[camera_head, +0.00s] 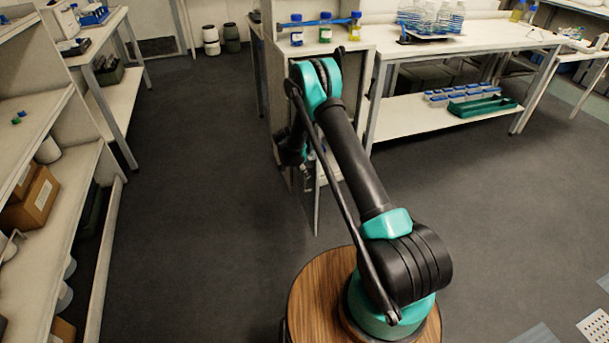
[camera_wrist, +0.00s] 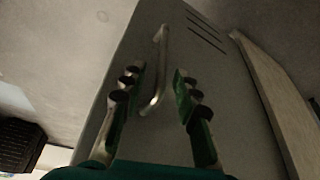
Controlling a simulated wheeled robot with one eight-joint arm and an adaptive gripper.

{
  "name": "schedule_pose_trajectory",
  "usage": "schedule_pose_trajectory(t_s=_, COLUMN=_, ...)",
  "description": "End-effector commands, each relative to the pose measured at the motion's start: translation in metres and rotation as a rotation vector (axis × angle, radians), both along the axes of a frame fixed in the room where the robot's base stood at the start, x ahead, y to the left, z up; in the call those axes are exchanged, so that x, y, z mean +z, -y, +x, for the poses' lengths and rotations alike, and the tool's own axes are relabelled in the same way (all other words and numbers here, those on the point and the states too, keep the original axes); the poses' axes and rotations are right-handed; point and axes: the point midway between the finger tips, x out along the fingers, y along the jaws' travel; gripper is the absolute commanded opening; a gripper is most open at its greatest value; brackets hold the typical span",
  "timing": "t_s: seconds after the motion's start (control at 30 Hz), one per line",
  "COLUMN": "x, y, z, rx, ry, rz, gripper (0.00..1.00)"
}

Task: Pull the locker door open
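The locker door (camera_wrist: 225,95) is a grey panel with vent slots near its top, and it fills the middle of the wrist view. A pale bar handle (camera_wrist: 160,75) runs lengthwise on it. My gripper (camera_wrist: 159,70) is open, with one green-lined finger on each side of the handle in the picture. I see a gap between each finger and the bar; the depth between them is hard to tell. In the head view a thin pale panel (camera_head: 317,195), seen edge-on, stands out from the locker's front and looks like the door, partly open. My arm hides most of it and my gripper there.
Shelves (camera_head: 75,165) line the left. The grey floor (camera_head: 200,200) between is clear.

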Motion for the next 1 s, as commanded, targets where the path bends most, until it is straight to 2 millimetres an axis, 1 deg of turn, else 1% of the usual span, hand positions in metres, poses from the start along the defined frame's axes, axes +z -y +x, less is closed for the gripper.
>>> schedule_pose_trajectory(t_s=0.03, x=0.010, y=-0.003, z=-0.002, rx=0.002, ry=-0.001, rz=0.000, gripper=0.31)
schedule_pose_trajectory(t_s=0.3, x=0.059, y=-0.020, z=-0.015, rx=0.001, ry=-0.001, rz=-0.001, gripper=0.31)
schedule_pose_trajectory(t_s=0.4, x=0.073, y=-0.026, z=-0.018, rx=0.002, ry=-0.001, rz=0.000, gripper=0.31)
schedule_pose_trajectory(t_s=0.5, x=0.084, y=-0.029, z=-0.020, rx=0.001, ry=0.000, rz=0.000, gripper=0.31)
schedule_pose_trajectory(t_s=0.7, x=0.092, y=-0.032, z=-0.023, rx=0.000, ry=-0.001, rz=-0.001, gripper=0.31)
schedule_pose_trajectory(t_s=1.0, x=0.093, y=-0.032, z=-0.022, rx=0.000, ry=-0.001, rz=-0.001, gripper=0.31)
